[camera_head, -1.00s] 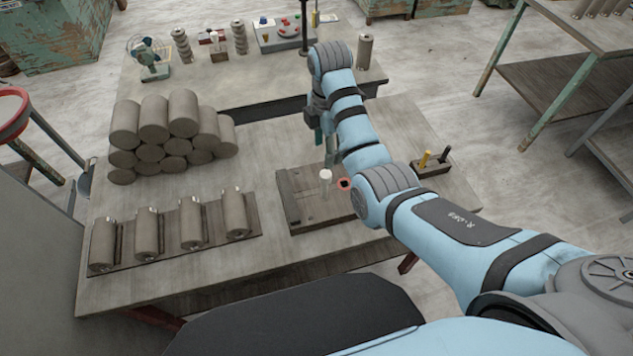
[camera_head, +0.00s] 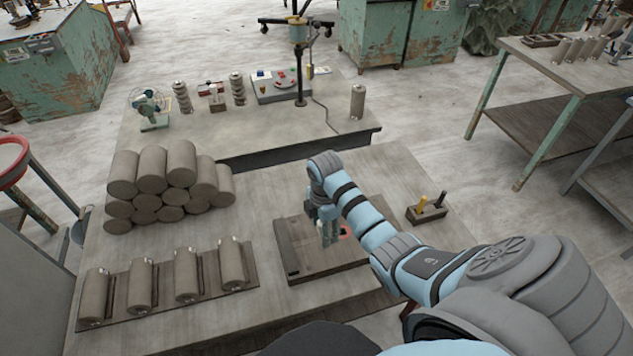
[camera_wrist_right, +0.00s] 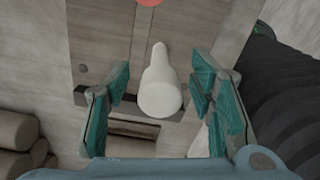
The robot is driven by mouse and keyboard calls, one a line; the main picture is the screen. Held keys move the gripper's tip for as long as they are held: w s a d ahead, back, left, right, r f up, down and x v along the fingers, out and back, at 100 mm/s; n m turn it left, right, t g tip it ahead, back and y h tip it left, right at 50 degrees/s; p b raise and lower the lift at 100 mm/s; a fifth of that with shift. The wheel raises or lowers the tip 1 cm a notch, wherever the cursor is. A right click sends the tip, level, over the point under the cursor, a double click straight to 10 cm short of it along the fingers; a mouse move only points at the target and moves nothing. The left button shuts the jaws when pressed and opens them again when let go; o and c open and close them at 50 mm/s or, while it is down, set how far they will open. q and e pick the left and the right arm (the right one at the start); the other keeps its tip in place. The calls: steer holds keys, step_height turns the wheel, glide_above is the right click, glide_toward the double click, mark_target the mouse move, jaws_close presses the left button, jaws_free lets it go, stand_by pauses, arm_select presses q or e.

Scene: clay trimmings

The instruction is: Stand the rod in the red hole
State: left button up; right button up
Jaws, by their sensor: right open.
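The white rod (camera_wrist_right: 160,92) appears upright in the right wrist view, on the wooden board (camera_head: 298,262), with a narrower part above its wide part in the picture. My right gripper (camera_head: 328,240) is over the board. In the right wrist view my right gripper (camera_wrist_right: 160,78) is open, its teal fingers on either side of the rod, with gaps at both sides. In the head view the gripper covers the rod. The red hole (camera_head: 345,233) is just right of the gripper, partly hidden by my arm. Its red marking (camera_wrist_right: 150,2) also shows at the top of the wrist view. My left gripper is not in view.
A small block (camera_head: 427,213) with yellow and black handles stands right of the board. Stacked clay cylinders (camera_head: 150,180) and a rack (camera_head: 113,292) of several cylinders are on the left. Bare table (camera_head: 270,180) lies behind the board.

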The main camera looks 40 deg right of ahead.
jaws_close()
steer(key=shift+r, duration=0.15)
